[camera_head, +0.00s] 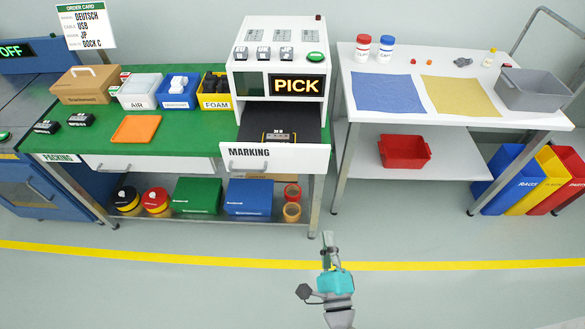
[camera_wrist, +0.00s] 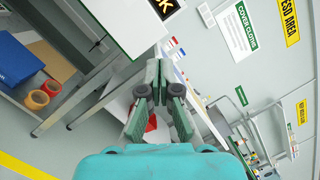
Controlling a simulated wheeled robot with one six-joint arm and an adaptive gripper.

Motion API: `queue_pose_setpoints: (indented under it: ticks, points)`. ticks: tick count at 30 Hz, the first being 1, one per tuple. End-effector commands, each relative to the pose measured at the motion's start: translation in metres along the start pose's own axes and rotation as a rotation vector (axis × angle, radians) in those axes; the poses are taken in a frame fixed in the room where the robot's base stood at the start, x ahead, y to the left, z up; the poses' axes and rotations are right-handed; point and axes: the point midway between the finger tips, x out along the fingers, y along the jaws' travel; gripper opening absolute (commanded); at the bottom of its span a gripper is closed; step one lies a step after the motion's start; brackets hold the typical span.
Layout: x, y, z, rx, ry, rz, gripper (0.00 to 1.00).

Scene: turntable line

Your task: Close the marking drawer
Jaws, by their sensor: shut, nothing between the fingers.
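The marking drawer (camera_head: 249,154) is the white-fronted drawer labelled MARKING, under the white machine with the PICK display (camera_head: 297,86). It is pulled out towards the front, and its dark inside shows. A small dark device with a light label (camera_head: 279,137) lies in it. My gripper (camera_head: 328,238) is shut and empty. In the head view it shows below and to the right of the drawer front, apart from it. In the wrist view its fingers (camera_wrist: 160,75) are together, and the drawer front is not clearly seen there.
The green packing bench (camera_head: 185,143) holds an orange tray (camera_head: 136,129) and several bins. A white table (camera_head: 440,119) with blue and yellow cloths stands to the right. Bench legs stand near the gripper. The floor in front, crossed by a yellow line (camera_head: 450,266), is clear.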

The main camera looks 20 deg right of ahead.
Motion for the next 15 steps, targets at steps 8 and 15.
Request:
queue_pose_setpoints:
  ticks: [8, 15]
  points:
    - [0.077, 0.050, 0.022, 0.644, 0.133, -0.033, 0.00]
    - [0.108, 0.079, 0.038, 0.946, 0.216, -0.037, 0.00]
